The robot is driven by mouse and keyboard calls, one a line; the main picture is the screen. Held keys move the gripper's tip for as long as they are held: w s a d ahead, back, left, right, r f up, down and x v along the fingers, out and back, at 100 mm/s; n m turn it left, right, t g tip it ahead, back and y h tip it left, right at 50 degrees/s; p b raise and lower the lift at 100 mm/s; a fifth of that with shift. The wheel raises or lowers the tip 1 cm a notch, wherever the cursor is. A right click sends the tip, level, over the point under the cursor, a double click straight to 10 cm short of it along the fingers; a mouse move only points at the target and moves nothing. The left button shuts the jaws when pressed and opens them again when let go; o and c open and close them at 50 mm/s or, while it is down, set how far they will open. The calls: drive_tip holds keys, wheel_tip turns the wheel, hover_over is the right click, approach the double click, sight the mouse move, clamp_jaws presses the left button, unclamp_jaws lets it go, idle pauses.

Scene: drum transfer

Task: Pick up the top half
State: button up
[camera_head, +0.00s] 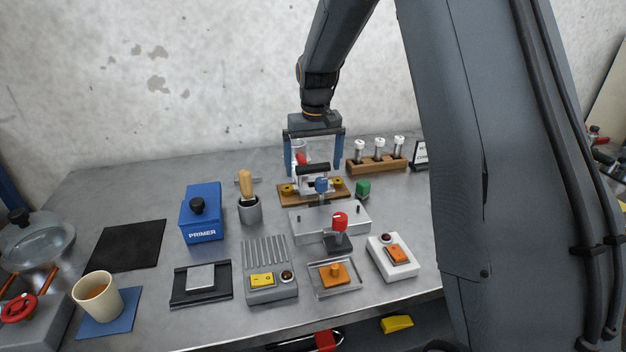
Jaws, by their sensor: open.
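My gripper (313,165) hangs from above with its two blue fingers spread wide. It is open and holds nothing that I can see. Below and between the fingers, a part with a black bar handle (313,169) stands near a wooden base (286,199) with yellow knobs. This handled part may be the top half, but I cannot tell for sure. The fingers seem to be on either side of the handle; I cannot tell whether they touch it. A blue-topped knob (321,185) partly hides the base.
A grey metal block (355,214) and a red-knobbed lever (340,222) stand in front.

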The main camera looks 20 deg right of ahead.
drive_tip(key=shift+w+f, duration=0.1)
drive_tip(key=shift+f, duration=0.8)
drive_tip(key=c, duration=1.5)
drive_tip(key=shift+r, duration=0.1)
